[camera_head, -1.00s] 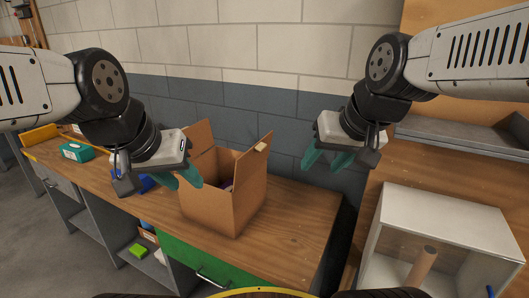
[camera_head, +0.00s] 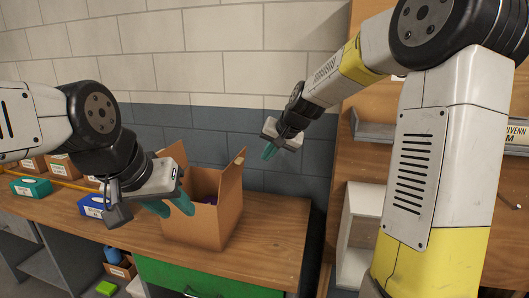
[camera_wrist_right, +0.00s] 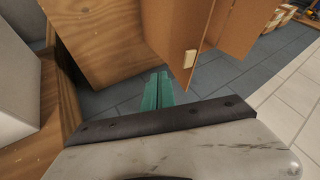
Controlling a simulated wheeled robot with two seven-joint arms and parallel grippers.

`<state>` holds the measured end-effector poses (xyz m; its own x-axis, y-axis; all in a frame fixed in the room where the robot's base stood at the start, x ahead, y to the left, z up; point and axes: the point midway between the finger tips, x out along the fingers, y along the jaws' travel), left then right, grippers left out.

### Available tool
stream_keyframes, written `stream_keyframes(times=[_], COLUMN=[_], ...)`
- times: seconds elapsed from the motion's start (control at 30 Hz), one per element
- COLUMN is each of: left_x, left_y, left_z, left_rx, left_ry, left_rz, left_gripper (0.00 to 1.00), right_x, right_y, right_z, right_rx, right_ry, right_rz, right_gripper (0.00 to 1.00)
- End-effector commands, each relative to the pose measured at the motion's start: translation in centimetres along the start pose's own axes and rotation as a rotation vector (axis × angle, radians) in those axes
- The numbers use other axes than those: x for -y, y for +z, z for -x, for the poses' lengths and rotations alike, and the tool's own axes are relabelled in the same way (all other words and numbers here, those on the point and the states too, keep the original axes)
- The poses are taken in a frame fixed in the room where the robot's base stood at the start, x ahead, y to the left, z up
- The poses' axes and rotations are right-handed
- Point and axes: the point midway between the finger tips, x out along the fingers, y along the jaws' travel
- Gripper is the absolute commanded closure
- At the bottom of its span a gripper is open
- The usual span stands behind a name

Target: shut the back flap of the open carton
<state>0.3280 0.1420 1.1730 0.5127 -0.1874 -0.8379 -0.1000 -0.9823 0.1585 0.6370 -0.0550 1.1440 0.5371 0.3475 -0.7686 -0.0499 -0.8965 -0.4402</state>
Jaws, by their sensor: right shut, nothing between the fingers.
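The open carton (camera_head: 200,228) is brown cardboard and stands on the wooden workbench. One flap (camera_head: 175,154) stands up at its left and back; another (camera_head: 238,167) stands up at its right side. Something purple shows inside. In the right wrist view the carton (camera_wrist_right: 168,32) is at the top, with a small pale block on one cardboard panel. My left gripper (camera_head: 170,205) is open, in front of the carton's left side, and hides part of it. My right gripper (camera_head: 270,151) is shut and empty, right of and behind the carton, apart from it; its fingers (camera_wrist_right: 157,92) are together.
A teal box (camera_head: 31,187), a blue box (camera_head: 92,205) and several brown cartons stand on the bench at the left. The bench top (camera_head: 272,228) right of the carton is bare. A block wall (camera_head: 225,130) is behind. A white open cabinet (camera_head: 358,225) stands at the right.

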Motion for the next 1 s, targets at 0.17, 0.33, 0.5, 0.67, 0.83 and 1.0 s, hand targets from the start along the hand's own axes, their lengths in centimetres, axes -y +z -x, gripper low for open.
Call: stream_keyframes(times=[0.17,0.33,0.5,0.67,0.83,1.0], left_x=[0.0,0.0,0.0,0.0,0.0,0.0], left_y=[0.0,0.0,0.0,0.0,0.0,0.0], left_z=[0.0,0.0,0.0,0.0,0.0,0.0], left_rx=[0.000,0.000,0.000,0.000,0.000,0.000], left_ry=[0.000,0.000,0.000,0.000,0.000,0.000], left_rz=[0.000,0.000,0.000,0.000,0.000,0.000], left_gripper=[0.64,0.64,0.64,0.64,0.64,0.64], right_x=[0.0,1.1,2.9,3.6,3.7,3.7], right_y=[0.2,0.0,-0.1,-0.3,-0.3,-0.3], right_z=[-4.2,-6.8,-7.4,-7.7,-7.7,-7.7], right_rx=[0.005,0.002,0.001,0.000,0.000,0.000], right_ry=[0.000,-0.002,-0.002,0.000,0.001,0.000], right_rz=[0.001,0.006,0.004,0.002,0.001,0.001], right_gripper=[1.00,1.00,1.00,1.00,1.00,1.00])
